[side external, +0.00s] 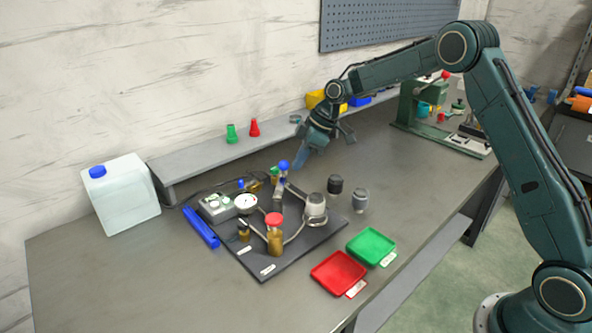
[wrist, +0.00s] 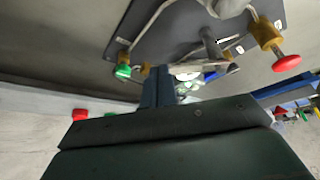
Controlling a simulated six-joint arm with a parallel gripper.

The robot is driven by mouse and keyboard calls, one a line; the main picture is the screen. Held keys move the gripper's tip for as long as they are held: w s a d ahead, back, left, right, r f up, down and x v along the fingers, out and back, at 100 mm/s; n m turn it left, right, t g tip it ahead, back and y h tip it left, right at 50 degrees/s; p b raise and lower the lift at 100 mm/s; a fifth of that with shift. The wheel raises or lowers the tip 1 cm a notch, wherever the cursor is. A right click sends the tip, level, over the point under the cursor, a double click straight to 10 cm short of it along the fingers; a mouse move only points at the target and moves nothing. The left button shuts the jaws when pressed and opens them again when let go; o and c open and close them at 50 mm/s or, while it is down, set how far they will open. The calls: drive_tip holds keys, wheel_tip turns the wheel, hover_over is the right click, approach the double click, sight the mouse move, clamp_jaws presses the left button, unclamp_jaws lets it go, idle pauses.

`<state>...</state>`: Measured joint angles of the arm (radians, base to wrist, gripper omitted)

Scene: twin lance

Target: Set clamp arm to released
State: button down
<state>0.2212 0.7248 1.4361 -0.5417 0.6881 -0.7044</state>
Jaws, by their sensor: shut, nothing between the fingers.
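The clamp arm (side external: 279,192) is a short grey lever with a blue ball knob (side external: 284,165) on top. It stands roughly upright on the dark fixture plate (side external: 262,268) in the side view. My gripper (side external: 300,164) is shut and empty, pointing down just right of the knob. I cannot tell whether it touches the knob. In the wrist view my shut fingers (wrist: 158,72) reach toward the plate (wrist: 165,45), partly hiding what lies behind them. A green knob (wrist: 123,71) shows left of the fingers, and a red knob (wrist: 286,63) shows at the right.
The plate also carries a brass valve with a red cap (side external: 274,220), a gauge (side external: 246,203) and a pale-topped cylinder (side external: 315,206). Dark and grey jars (side external: 360,200) stand right of it. Red (side external: 338,273) and green trays (side external: 371,247) lie in front. The left bench front is clear.

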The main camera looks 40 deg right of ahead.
drive_tip(key=shift+w+n, duration=0.25)
drive_tip(key=shift+n, duration=0.05)
idle(0.5)
drive_tip(key=s+d+r, duration=0.5)
drive_tip(key=d+r, duration=0.1)
drive_tip(key=r, duration=0.2)
drive_tip(key=shift+d+r, duration=0.15)
drive_tip(key=shift+d, duration=0.1)
idle(0.3)
drive_tip(key=shift+s, duration=0.1)
